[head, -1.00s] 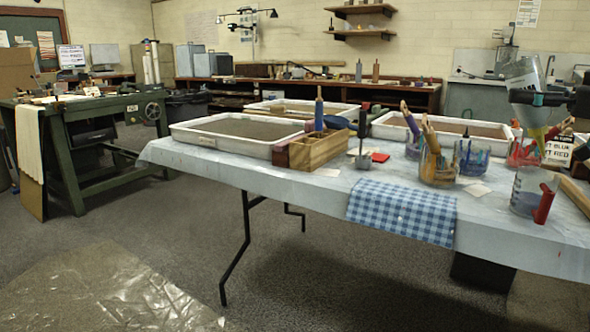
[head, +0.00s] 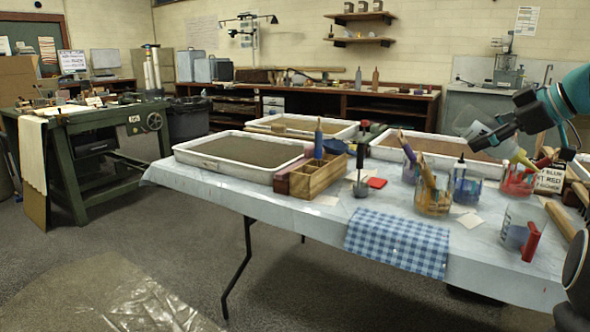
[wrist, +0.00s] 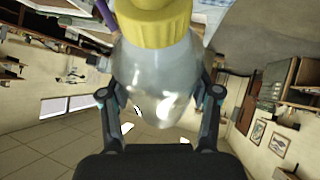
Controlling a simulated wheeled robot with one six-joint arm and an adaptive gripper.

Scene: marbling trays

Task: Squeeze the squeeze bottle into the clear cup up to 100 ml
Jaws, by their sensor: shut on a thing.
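The squeeze bottle (head: 472,127) is translucent with a yellow cap. In the head view it is steeply tilted, its yellow end lower and to the right. My gripper (head: 492,140) is shut on its body. In the wrist view the bottle's body (wrist: 157,82) lies between the two fingers, with the yellow cap at the top of the picture. The clear cup (head: 512,217) with a red handle stands upright on the table's right part, below and apart from the bottle. Its lower part looks bluish; its level and marks are too small to read.
Jars with brushes and tools (head: 433,197) stand left of the cup. A blue checked cloth (head: 397,243) hangs over the table's front edge. A wooden caddy (head: 318,176) and white trays (head: 225,165) lie further left.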

